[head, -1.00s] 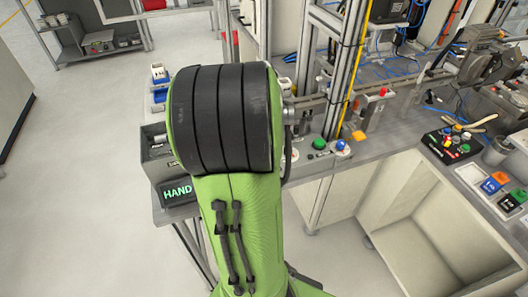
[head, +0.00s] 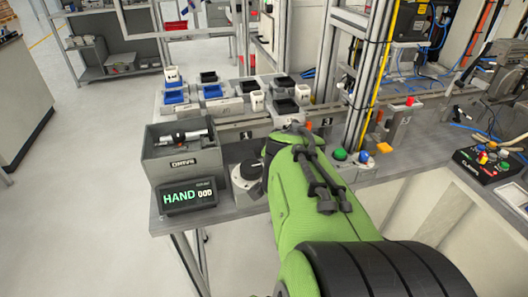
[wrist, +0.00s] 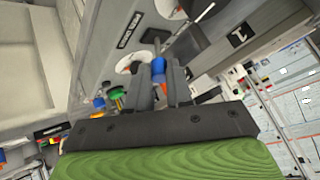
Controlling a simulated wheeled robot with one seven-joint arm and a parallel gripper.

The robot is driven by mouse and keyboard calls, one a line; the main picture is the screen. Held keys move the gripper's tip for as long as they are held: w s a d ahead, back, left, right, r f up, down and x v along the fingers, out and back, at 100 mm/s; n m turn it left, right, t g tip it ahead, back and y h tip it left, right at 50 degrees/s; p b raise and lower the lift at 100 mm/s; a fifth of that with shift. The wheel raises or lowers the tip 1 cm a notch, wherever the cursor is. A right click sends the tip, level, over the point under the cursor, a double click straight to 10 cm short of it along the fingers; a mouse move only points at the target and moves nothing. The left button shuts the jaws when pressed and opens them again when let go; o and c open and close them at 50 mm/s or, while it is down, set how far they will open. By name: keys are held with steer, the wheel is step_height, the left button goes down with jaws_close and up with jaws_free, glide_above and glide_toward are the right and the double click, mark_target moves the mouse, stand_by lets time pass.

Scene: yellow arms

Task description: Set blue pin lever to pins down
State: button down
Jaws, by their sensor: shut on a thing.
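In the wrist view my gripper (wrist: 160,72) is closed on the blue lever (wrist: 159,64), whose blue grip shows between the two dark fingertips. The lever stands at a grey panel beside a white round plate (wrist: 128,63). The lever's base is partly hidden by the fingers. In the head view my green arm reaches over the bench front, and my gripper and the lever are hidden behind it. I cannot read which position the lever is in.
Green (head: 340,154) and blue (head: 364,159) buttons and a metal post are to the right. Small trays and white cups stand behind.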

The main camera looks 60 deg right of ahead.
steer(key=c, duration=1)
jaws_free()
steer(key=p+v, duration=0.6)
steer(key=v, duration=1)
steer(key=shift+d, duration=0.1)
